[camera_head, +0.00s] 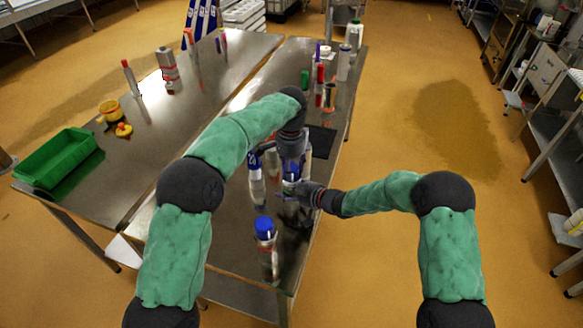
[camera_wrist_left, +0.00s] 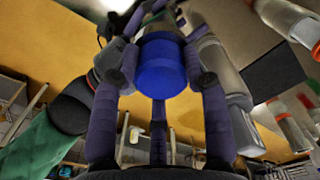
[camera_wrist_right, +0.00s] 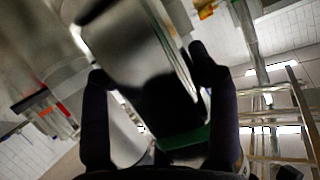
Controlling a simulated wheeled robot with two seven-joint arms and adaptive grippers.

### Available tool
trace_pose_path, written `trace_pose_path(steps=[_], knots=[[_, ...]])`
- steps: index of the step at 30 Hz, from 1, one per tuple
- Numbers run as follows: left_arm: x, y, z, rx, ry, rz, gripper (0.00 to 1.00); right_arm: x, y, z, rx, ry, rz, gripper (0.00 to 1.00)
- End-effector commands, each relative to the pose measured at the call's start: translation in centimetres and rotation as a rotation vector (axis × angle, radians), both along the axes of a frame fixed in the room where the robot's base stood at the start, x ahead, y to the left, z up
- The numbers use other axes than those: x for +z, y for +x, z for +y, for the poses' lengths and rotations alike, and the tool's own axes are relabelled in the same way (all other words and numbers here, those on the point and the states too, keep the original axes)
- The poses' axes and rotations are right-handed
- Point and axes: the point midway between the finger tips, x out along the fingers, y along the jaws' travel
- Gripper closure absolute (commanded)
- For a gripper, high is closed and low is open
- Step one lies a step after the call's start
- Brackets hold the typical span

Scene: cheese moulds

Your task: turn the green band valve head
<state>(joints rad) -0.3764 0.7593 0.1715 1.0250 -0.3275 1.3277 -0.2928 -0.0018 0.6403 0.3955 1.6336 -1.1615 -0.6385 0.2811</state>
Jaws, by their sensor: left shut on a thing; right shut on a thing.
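The green-band bottle (camera_wrist_right: 130,50) stands on the right table, mostly hidden by my grippers in the head view. Its green band (camera_wrist_right: 187,139) shows in the right wrist view, between the fingers. Its blue valve head (camera_wrist_left: 161,66) shows in the left wrist view, between the left fingers. My left gripper (camera_head: 291,160) comes from above and is shut on the blue head. My right gripper (camera_head: 292,190) comes from the right, lower down, and is shut on the bottle's body. The bottle looks upright in the head view.
A blue-capped bottle (camera_head: 266,250) stands in front, and another bottle (camera_head: 257,182) close on the left. A dark mat (camera_head: 322,142) lies just behind. Several bottles and tubes stand further back. A green crate (camera_head: 58,160) is on the left table (camera_head: 130,165).

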Motion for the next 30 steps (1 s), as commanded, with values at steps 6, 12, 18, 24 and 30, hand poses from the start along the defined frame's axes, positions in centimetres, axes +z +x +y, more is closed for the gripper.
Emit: trace_pose_path(steps=[6, 12, 18, 24, 30], knots=[[-0.52, -0.22, 0.5, -0.074, 0.012, 0.014, 0.87, -0.37, 0.09, -0.43, -0.012, 0.0, 0.011, 0.91], [-0.55, -0.18, 0.6, -0.101, 0.013, 0.014, 0.88, -0.36, 0.11, -0.49, -0.013, -0.001, 0.01, 0.91], [-0.57, -0.16, 0.67, -0.103, 0.014, 0.015, 0.88, -0.33, 0.14, -0.53, -0.014, 0.0, 0.009, 0.91], [-0.59, -0.15, 0.7, -0.102, 0.014, 0.015, 0.47, -0.3, 0.16, -0.54, -0.014, 0.0, 0.009, 0.91], [-0.42, -0.11, 0.52, -0.103, 0.011, 0.011, 0.32, -0.28, 0.11, -0.44, -0.01, -0.002, 0.007, 0.91]])
